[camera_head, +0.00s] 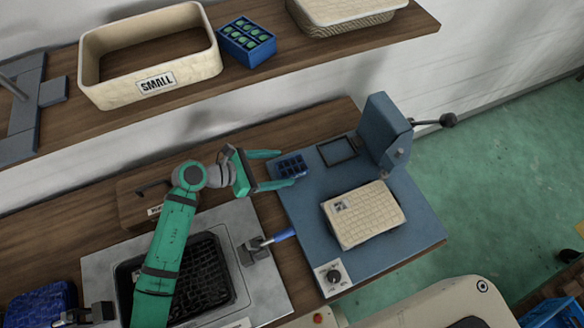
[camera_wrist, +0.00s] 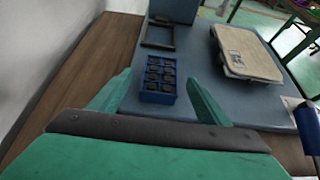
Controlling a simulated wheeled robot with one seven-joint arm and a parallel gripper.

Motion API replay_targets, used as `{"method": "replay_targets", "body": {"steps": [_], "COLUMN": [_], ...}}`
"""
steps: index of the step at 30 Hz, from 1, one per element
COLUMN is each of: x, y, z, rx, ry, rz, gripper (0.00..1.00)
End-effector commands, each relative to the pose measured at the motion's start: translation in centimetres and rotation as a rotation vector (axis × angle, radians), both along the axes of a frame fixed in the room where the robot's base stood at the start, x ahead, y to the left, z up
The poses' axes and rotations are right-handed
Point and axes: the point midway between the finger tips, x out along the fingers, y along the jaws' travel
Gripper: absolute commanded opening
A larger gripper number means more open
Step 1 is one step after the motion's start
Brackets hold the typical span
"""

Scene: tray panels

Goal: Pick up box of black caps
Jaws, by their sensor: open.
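The box of black caps (camera_head: 288,166) is a small blue tray with dark round caps in several compartments. It sits on the left back part of the blue-grey machine base. In the wrist view the box (camera_wrist: 159,80) lies ahead, between the lines of my two green fingers. My gripper (camera_head: 270,170) is open and empty. Its fingers point right toward the box, one on the far side and one on the near side. In the wrist view my gripper (camera_wrist: 158,92) shows both fingertips spread apart, with the box in the gap; contact cannot be told.
The blue-grey base (camera_head: 305,225) carries a press with a lever (camera_head: 385,130), a dark square frame (camera_head: 337,151) and a cream woven lid (camera_head: 363,214). A blue-handled clamp (camera_head: 262,246) stands nearby. The shelf above holds a SMALL bin (camera_head: 150,88) and a blue box of green caps (camera_head: 246,42).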

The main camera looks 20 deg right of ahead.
Motion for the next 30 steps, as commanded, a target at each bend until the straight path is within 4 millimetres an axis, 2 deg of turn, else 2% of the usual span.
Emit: {"method": "replay_targets", "body": {"steps": [12,20,26,30], "x": [0.0,0.1,0.1,0.1], "y": [-4.2,-4.5,-4.5,-4.5], "z": [-2.2,-2.4,-2.4,-2.4], "rx": [0.000,0.001,0.001,0.000], "ry": [0.001,0.000,0.000,0.000], "rz": [0.000,0.001,0.001,0.001], "gripper": [0.70,0.70,0.23,0.22]}}
